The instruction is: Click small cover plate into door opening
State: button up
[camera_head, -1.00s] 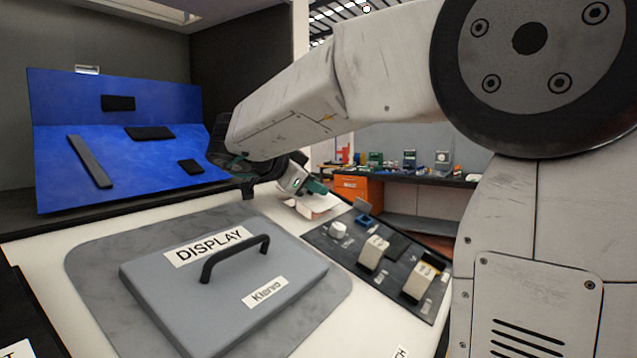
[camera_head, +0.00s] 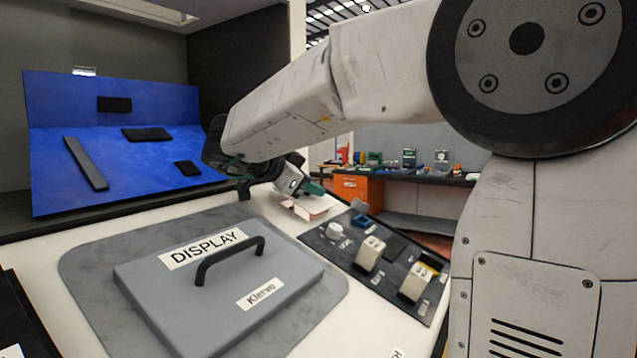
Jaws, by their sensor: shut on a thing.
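My gripper (camera_head: 302,185) is at the end of my arm, behind the grey display cover, with its green-tipped fingers pointing down to the right. It is small and partly covered by my wrist. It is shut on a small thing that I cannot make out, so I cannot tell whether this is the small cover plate. A pale, box-like piece (camera_head: 316,207) shows just below the fingers; I cannot tell if they touch. No door opening can be made out clearly.
A grey lid (camera_head: 215,290) marked DISPLAY, with a black handle (camera_head: 232,258), lies on a grey mat (camera_head: 85,262) in front. A dark tray (camera_head: 340,262) with several small parts lies right of it. A blue board (camera_head: 60,190) with several black pieces stands at the left back.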

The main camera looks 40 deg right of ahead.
jog(key=shift+w+a+f+n, duration=0.15)
jog(key=shift+f, duration=0.4)
jog(key=shift+w+a+f+n, duration=0.1)
jog(key=shift+a+f+n, duration=0.05)
jog(key=shift+f, duration=0.35)
jog(key=o, duration=1.6)
jog(key=shift+c, duration=0.2)
jog(key=shift+a+r, duration=0.3)
jog(key=shift+r, duration=0.1)
jog(key=shift+s+a+r, duration=0.1)
jog(key=shift+a+r, duration=0.15)
jog(key=shift+a, duration=0.8)
jog(key=shift+a+r, duration=0.2)
jog(key=shift+a, duration=0.8)
jog(key=shift+v, duration=0.8)
jog(key=shift+d, duration=0.1)
jog(key=shift+d, duration=0.1)
jog(key=shift+d, duration=0.15)
grip_shut()
